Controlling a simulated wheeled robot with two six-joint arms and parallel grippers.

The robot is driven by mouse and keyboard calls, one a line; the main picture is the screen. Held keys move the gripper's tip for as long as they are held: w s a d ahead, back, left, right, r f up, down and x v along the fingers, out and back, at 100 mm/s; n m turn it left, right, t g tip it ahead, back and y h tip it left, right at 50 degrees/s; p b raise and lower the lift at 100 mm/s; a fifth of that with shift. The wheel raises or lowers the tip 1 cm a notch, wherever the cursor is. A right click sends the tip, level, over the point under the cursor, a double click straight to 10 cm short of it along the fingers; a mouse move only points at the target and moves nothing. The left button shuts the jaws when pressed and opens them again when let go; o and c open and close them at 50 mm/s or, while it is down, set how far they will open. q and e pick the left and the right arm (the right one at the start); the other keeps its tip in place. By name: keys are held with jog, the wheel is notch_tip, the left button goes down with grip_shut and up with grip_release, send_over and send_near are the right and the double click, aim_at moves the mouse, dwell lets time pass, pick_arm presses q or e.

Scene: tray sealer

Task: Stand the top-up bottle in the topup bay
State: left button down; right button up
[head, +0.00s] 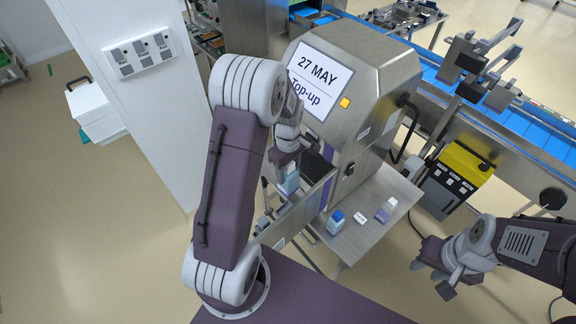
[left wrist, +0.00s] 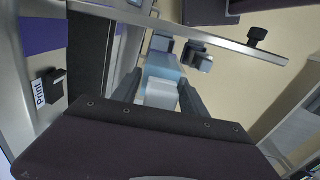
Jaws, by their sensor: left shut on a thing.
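My left gripper (head: 287,166) is shut on a light-blue bottle (head: 289,183) in front of the machine's left side. In the left wrist view, the bottle (left wrist: 164,68) with its pale grey top (left wrist: 161,95) sits between the two dark fingers (left wrist: 158,92). It is held above a metal ledge, near small dark blocks (left wrist: 198,56). The machine's screen (head: 319,80) reads "27 MAY Top-up". No part of the topup bay can be made out by a label. My right gripper (head: 432,278) is open and empty over the floor at the lower right.
A blue conveyor (head: 518,128) and a yellow-and-black box (head: 458,176) are at right. A white pillar (head: 150,110) is at left.

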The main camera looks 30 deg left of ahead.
aim_at(288, 197)
pick_arm(q)
jog(key=f+b, duration=0.1)
jog(key=f, duration=0.1)
jog(key=f+b, duration=0.1)
jog(key=f, duration=0.1)
jog(key=s+f+b, duration=0.1)
jog(key=f, duration=0.1)
jog(key=shift+s+d+f, duration=0.1)
jog(key=shift+d+f, duration=0.2)
jog(key=shift+d, duration=0.05)
jog(key=f, duration=0.1)
jog(key=f+b, duration=0.1)
jog(key=shift+w+a+f, duration=0.15)
jog(key=shift+w+f, duration=0.05)
jog(key=shift+f, duration=0.1)
jog(key=shift+w+a+f, duration=0.1)
jog(key=shift+w, duration=0.1)
jog(key=shift+s+f+b, duration=0.25)
jog(key=shift+f+b, duration=0.25)
jog(key=shift+b, duration=0.25)
notch_tip(288, 197, down, 4)
jog(key=b, duration=0.3)
jog(key=shift+w+r, duration=0.1)
jog(key=shift+r, duration=0.05)
jog(key=shift+f, duration=0.2)
